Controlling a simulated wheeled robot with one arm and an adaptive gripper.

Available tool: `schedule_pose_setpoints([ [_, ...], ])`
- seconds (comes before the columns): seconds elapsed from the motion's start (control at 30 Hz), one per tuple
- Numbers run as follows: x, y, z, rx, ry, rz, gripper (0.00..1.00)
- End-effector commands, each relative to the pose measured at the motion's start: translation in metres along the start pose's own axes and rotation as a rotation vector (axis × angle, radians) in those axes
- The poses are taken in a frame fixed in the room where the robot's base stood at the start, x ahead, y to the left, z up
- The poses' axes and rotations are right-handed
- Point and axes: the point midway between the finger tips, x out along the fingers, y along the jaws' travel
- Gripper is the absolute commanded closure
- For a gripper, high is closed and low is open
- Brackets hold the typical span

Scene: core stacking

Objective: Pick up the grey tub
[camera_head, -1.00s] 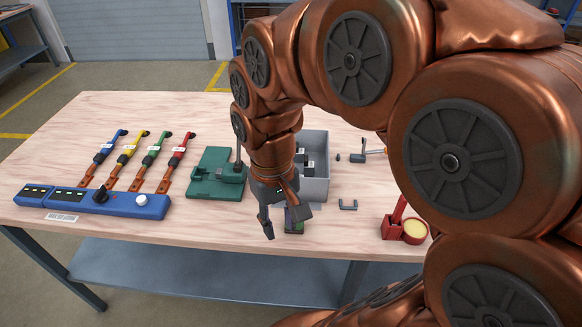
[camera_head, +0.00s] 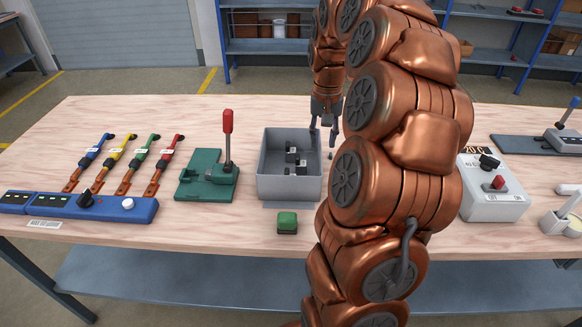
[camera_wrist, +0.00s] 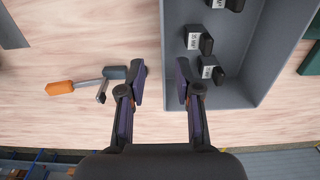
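The grey tub (camera_head: 267,185) stands upright on the workbench, with several small dark labelled blocks inside it. My gripper (camera_head: 323,131) is at the tub's far right corner. It is open with nothing gripped. In the wrist view, the rim of one tub wall (camera_wrist: 164,40) runs between the fingertips of my gripper (camera_wrist: 161,82). One finger is over the tub's inside and the other over the table side. I cannot tell how far the fingertips reach down past the rim.
An orange-handled tool (camera_wrist: 62,87) lies beside the tub. A grey switch box (camera_head: 492,195) stands at right.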

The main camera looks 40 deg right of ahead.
Motion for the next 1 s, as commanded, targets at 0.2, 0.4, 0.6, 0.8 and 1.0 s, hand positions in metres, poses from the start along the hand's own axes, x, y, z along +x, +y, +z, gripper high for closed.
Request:
schedule_pose_setpoints([
  [0.2,0.018,-0.001,0.002,-0.002,-0.004,-0.001,0.67],
  [0.4,0.027,-0.002,0.001,-0.003,-0.001,-0.001,0.67],
  [0.6,0.049,-0.004,0.003,-0.004,-0.005,-0.001,0.67],
  [0.8,0.071,-0.003,0.001,-0.002,-0.001,-0.002,0.67],
  [1.0,0.072,-0.003,0.001,-0.002,0.001,-0.002,0.67],
])
